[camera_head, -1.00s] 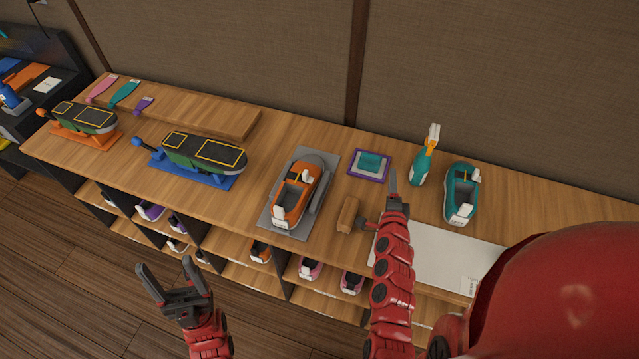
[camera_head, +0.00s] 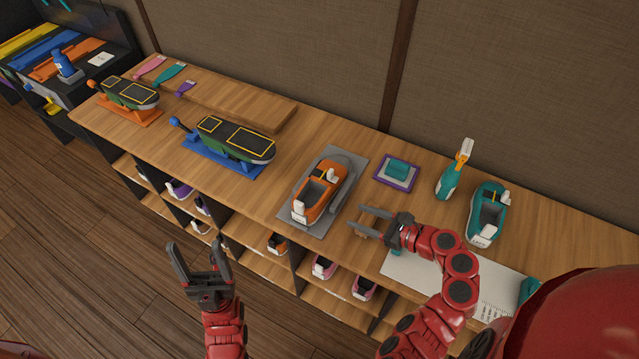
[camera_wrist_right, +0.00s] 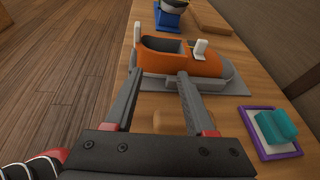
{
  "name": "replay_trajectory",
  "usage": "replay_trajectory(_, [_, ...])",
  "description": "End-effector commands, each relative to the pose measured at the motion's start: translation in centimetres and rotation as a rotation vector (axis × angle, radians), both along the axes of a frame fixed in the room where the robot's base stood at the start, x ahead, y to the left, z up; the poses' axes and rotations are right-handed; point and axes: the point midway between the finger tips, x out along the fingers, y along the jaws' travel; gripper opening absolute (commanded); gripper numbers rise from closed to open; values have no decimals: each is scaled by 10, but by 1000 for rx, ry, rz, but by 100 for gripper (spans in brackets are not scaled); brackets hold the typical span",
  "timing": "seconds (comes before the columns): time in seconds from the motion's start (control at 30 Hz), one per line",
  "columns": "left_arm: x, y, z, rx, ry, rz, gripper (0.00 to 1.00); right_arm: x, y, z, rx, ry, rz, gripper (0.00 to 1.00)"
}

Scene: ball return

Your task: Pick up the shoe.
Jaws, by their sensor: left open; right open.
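An orange shoe (camera_head: 318,194) with white tabs lies on a grey mat (camera_head: 300,223) on the wooden counter. A teal shoe (camera_head: 487,214) stands further right. My right gripper (camera_head: 360,220) is open, just right of the grey mat, its fingers pointing left toward the orange shoe. In the right wrist view the orange shoe (camera_wrist_right: 180,60) is straight ahead, beyond the open fingertips (camera_wrist_right: 160,73), with no grip on it. My left gripper (camera_head: 200,246) is open and empty, in front of the counter over the floor side.
A white sheet (camera_head: 405,267) lies under my right arm. Shelves below hold several shoes.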

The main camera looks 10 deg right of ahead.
Motion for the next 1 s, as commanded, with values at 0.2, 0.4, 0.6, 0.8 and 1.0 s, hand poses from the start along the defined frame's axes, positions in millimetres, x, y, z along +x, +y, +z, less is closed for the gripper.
replay_trajectory(0.2, [0, 0, -7, 0, 0, 0, 70, -20, 16, 9, 72, 43, 96, 55])
replay_trajectory(0.4, [0, 0, -11, 0, 0, 0, 70, -3, 42, 2, 78, 43, 102, 55])
replay_trajectory(0.6, [0, 0, 7, 0, -1, 0, 70, 23, 80, -9, 74, 48, 106, 55])
replay_trajectory(0.8, [0, 0, 15, 0, 0, 0, 70, 42, 103, -20, 72, 45, 100, 55])
replay_trajectory(1.0, [0, 0, 18, 0, 0, 0, 70, 47, 111, -25, 70, 46, 99, 55])
